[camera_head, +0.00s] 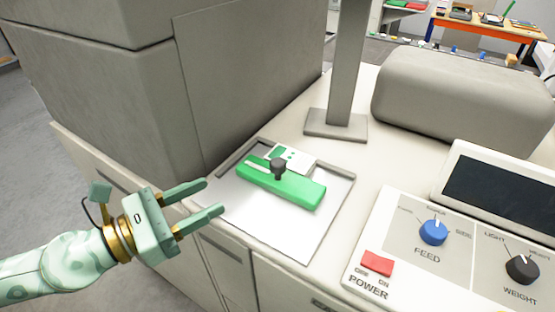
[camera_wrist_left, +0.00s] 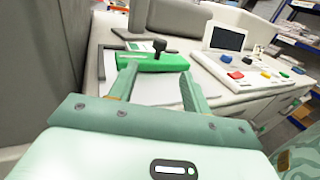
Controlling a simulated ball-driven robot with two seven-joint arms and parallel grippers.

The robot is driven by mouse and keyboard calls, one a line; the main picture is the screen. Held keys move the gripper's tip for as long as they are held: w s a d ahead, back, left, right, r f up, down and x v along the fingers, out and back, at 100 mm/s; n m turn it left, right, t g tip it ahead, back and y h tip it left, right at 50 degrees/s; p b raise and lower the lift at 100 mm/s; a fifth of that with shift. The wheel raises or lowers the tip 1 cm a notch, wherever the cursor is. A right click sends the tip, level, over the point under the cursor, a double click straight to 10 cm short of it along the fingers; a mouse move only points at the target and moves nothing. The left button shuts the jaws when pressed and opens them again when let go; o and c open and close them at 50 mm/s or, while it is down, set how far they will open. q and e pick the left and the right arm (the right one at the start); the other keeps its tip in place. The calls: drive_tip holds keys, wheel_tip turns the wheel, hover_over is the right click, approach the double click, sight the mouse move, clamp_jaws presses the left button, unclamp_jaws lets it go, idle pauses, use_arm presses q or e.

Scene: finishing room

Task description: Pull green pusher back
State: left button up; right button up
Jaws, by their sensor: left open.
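The green pusher (camera_head: 295,190) is a long green bar with a black knob (camera_head: 278,167) near its middle. It lies across a light metal tray (camera_head: 300,238) on the machine top. My left gripper (camera_head: 215,196) is open and empty, left of the pusher and apart from it, its fingers pointing towards it. In the left wrist view the pusher (camera_wrist_left: 172,64) and its knob (camera_wrist_left: 159,46) show beyond the spread fingers (camera_wrist_left: 158,88). My right gripper is in neither view.
A white card with green marks (camera_head: 297,156) lies behind the pusher. A grey post (camera_head: 345,70) stands behind the tray. A tall grey cabinet (camera_head: 110,100) rises at the left. A control panel with a blue FEED knob (camera_head: 433,232) and red POWER switch (camera_head: 377,262) is at the right.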

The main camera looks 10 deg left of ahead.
sight(271, 165)
use_arm(q)
drive_tip(key=p+x, duration=0.4)
drive_tip(key=x, duration=0.1)
drive_tip(key=r+p+x, duration=0.1)
drive_tip(key=x, duration=0.2)
drive_tip(key=shift+d+p, duration=0.2)
drive_tip(key=shift+p, duration=0.2)
drive_tip(key=x, duration=0.2)
drive_tip(key=p+x, duration=0.1)
drive_tip(key=x, duration=0.3)
drive_tip(key=shift+w+d+f, duration=0.15)
drive_tip(key=shift+w+f, duration=0.05)
drive_tip(key=shift+f, duration=0.2)
drive_tip(key=shift+w+d+f, duration=0.1)
drive_tip(key=shift+w+d, duration=0.25)
drive_tip(key=c, duration=1)
clamp_jaws()
